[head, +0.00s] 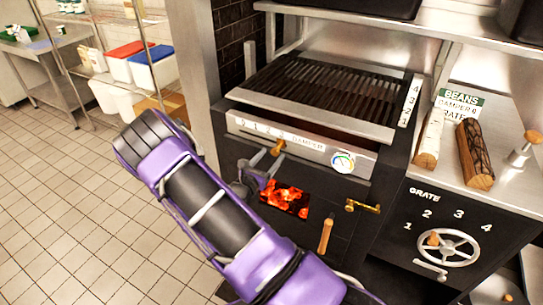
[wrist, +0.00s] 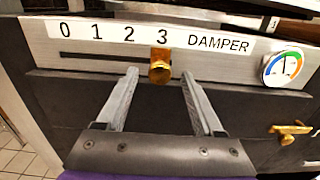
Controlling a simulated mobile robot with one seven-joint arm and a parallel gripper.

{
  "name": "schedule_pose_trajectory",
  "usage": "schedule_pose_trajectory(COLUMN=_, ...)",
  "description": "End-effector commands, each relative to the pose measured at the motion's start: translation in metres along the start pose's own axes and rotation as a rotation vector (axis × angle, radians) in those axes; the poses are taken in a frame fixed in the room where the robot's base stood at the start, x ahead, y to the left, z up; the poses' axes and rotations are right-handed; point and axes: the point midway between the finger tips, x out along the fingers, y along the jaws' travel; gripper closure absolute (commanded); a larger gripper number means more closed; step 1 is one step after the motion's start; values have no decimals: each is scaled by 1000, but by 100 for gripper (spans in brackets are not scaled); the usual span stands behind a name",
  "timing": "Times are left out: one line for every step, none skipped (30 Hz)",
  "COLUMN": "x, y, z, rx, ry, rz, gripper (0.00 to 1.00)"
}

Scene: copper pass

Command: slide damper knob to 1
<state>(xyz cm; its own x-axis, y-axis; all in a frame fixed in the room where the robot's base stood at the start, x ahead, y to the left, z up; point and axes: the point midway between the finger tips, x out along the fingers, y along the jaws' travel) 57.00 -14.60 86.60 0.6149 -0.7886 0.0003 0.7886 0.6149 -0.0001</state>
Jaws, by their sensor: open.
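The brass damper knob (wrist: 160,66) sits in its slot just under the number 3 on the silver panel. It also shows in the head view (head: 278,146). The number 1 (wrist: 96,32) is to its left, between 0 and 2. The dark slot (wrist: 105,60) runs left from the knob. My gripper (wrist: 159,72) is open, with a grey finger to the lower left and another to the lower right of the knob. I see no contact with the knob. In the head view my gripper (head: 258,170) is in front of the grill, below the panel.
A round gauge (head: 343,161) is at the panel's right end. Below are a window of glowing coals (head: 285,198), a brass latch (head: 363,206) and a wooden handle (head: 325,236). The grate wheel (head: 447,249) is at the right. Tiled floor lies open at the left.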

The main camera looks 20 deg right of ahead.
Motion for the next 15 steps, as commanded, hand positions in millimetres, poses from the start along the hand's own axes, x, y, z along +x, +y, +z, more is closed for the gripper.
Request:
schedule_pose_trajectory(x=5, y=-1, z=0, rx=0, ry=0, rz=-1, gripper=31)
schedule_pose_trajectory(x=7, y=0, z=0, rx=0, ry=1, rz=-1, gripper=31)
schedule_pose_trajectory(x=9, y=0, z=0, rx=-1, ry=1, rz=0, gripper=31)
schedule_pose_trajectory(x=10, y=0, z=0, rx=-1, ry=1, rz=0, gripper=31)
schedule_pose_trajectory(x=10, y=0, z=0, rx=-1, ry=1, rz=1, gripper=31)
schedule_pose_trajectory(x=11, y=0, z=0, rx=0, ry=1, rz=1, gripper=31)
schedule_pose_trajectory(x=11, y=0, z=0, rx=0, ry=1, rz=1, gripper=31)
schedule_pose_trajectory(x=11, y=0, z=0, rx=0, ry=1, rz=1, gripper=31)
schedule_pose_trajectory(x=11, y=0, z=0, rx=0, ry=1, rz=1, gripper=31)
schedule_pose_trajectory(x=11, y=0, z=0, rx=0, ry=1, rz=1, gripper=31)
schedule_pose_trajectory(x=11, y=0, z=0, rx=0, ry=1, rz=1, gripper=31)
schedule_pose_trajectory(x=11, y=0, z=0, rx=0, ry=1, rz=1, gripper=31)
schedule_pose_trajectory(x=11, y=0, z=0, rx=0, ry=1, rz=1, gripper=33)
schedule_pose_trajectory(x=11, y=0, z=0, rx=0, ry=1, rz=1, gripper=38)
schedule_pose_trajectory(x=11, y=0, z=0, rx=0, ry=1, rz=1, gripper=46)
